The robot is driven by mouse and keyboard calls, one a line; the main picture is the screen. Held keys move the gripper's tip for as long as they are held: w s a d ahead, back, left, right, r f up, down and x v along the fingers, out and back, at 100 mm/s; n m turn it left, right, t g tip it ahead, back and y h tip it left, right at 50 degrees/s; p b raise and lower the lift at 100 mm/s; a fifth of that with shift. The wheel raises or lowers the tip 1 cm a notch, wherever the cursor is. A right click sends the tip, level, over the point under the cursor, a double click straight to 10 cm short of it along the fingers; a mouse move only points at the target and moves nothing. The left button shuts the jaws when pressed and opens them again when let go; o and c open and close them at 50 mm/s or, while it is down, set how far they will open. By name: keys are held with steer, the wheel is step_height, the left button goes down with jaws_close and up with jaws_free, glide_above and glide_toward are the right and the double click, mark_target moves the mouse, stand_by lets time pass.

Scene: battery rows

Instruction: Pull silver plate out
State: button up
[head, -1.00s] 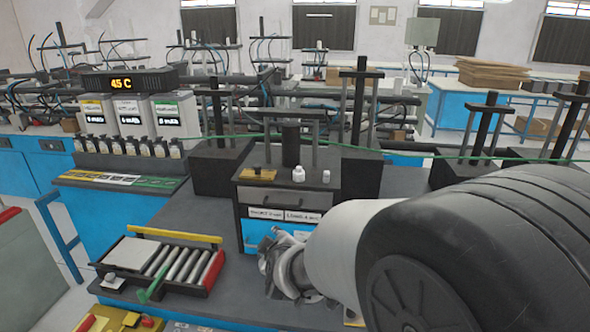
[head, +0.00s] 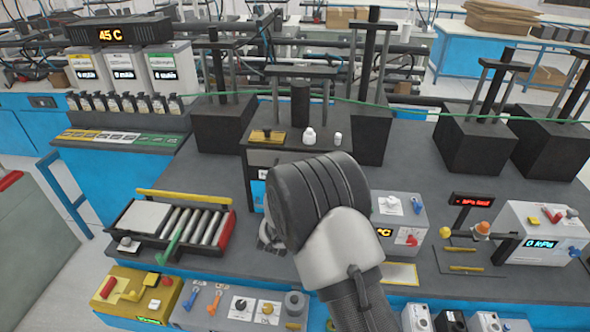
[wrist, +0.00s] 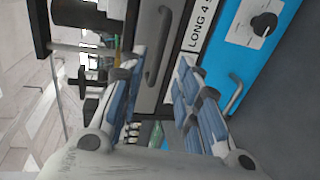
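A flat silver-grey plate (head: 146,216) lies at the left end of the roller tray in the head view. A dark cabinet (head: 290,158) stands to its right, mostly behind my arm. In the wrist view, its grey drawer front (wrist: 172,25) has a bar handle (wrist: 157,50), and its blue drawer front (wrist: 225,75) has a silver handle (wrist: 235,97). My gripper (wrist: 162,75) is open, its two fingers apart facing the drawer fronts. I see nothing held between them. In the head view, my gripper (head: 270,236) is mostly hidden by my arm, close to the cabinet's front.
The roller tray (head: 226,228) has a red end and a green lever (head: 170,247). Control boxes (head: 135,297) line the bench's front edge. A grey box with dials (head: 400,215) stands right of my arm. Small white bottles (head: 309,136) stand on the cabinet.

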steer(key=x, duration=1)
steer(key=shift+b, duration=0.35)
steer(key=shift+c, duration=0.6)
jaws_close()
